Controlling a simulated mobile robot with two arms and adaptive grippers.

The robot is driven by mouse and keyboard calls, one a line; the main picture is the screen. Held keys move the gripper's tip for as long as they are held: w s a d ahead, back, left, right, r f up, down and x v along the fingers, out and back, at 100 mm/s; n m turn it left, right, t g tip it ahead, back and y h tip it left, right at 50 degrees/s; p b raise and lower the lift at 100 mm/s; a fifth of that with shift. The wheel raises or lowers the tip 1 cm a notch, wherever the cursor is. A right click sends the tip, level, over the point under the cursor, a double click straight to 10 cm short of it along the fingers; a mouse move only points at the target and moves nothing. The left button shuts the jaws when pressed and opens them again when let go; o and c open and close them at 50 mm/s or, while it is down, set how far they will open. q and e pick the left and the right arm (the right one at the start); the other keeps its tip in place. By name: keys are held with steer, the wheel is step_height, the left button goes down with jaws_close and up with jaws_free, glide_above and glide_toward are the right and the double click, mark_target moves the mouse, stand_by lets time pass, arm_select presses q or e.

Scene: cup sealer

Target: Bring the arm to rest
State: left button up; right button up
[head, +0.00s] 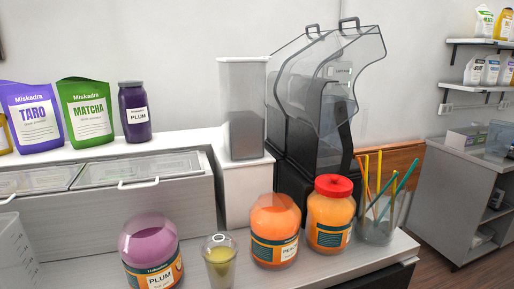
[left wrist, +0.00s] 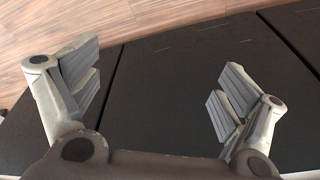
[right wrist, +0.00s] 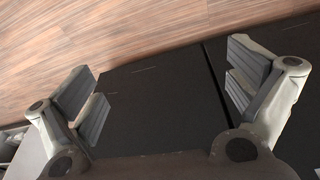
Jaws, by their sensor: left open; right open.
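My left gripper (left wrist: 160,85) shows in the left wrist view with its two grey-padded fingers spread wide and nothing between them. My right gripper (right wrist: 165,88) shows in the right wrist view, also spread wide and empty. Both hang over dark panels (left wrist: 160,75), with wood floor (right wrist: 110,40) beyond. Neither gripper shows in the head view.
On the counter in the head view stand a purple jar (head: 150,250), a cup with yellow-green contents (head: 219,265), an orange jar (head: 275,232), a red-lidded jar (head: 331,215) and a glass with straws (head: 376,228). A clear-covered machine (head: 325,90) stands behind.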

arm_select(q)
steer(key=s+a+f+g+b, duration=0.1)
steer(key=s+a+f, duration=0.2)
steer(key=s+f, duration=1.5)
steer(key=shift+f+g+b, duration=0.3)
steer(key=shift+f+b, duration=0.05)
steer(key=shift+f, duration=1.55)
arm_select(e)
steer(key=s+d+f+g, duration=0.1)
steer(key=s+d+f, duration=0.2)
steer(key=s+f, duration=1.5)
steer(key=shift+s+f+g, duration=0.15)
steer(key=shift+f+g, duration=0.15)
steer(key=shift+f, duration=1.6)
arm_select(q)
steer(key=shift+s+a, duration=0.1)
arm_select(e)
steer(key=shift+d, duration=0.1)
